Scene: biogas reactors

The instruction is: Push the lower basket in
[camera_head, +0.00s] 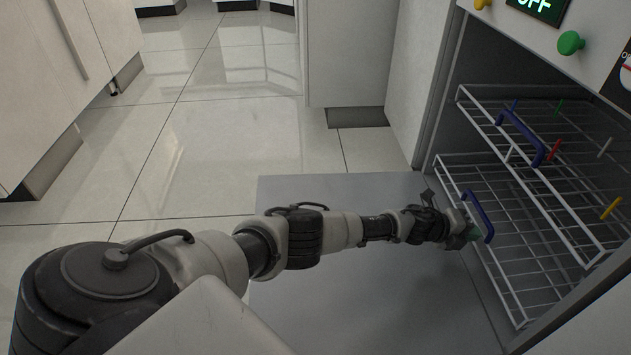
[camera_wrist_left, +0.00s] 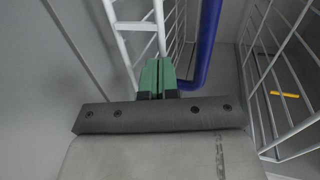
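The lower basket (camera_head: 502,290) is a white wire rack inside the open dishwasher, with a blue handle (camera_head: 479,214) at its front. It also shows in the left wrist view as white wires (camera_wrist_left: 135,26) with the blue handle (camera_wrist_left: 208,45). My left gripper (camera_head: 473,234) is at the front of this basket, close by the handle. Its green fingertips (camera_wrist_left: 157,76) are together with nothing visible between them, left of the handle and in front of the wires. I cannot tell whether they touch the basket. My right gripper is not in view.
The upper basket (camera_head: 508,154) with its own blue handle (camera_head: 520,137) is above, partly out. The dishwasher door (camera_head: 370,300) lies open below my left arm. A green knob (camera_head: 570,42) is on the panel above. Open tiled floor (camera_head: 220,130) lies to the left.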

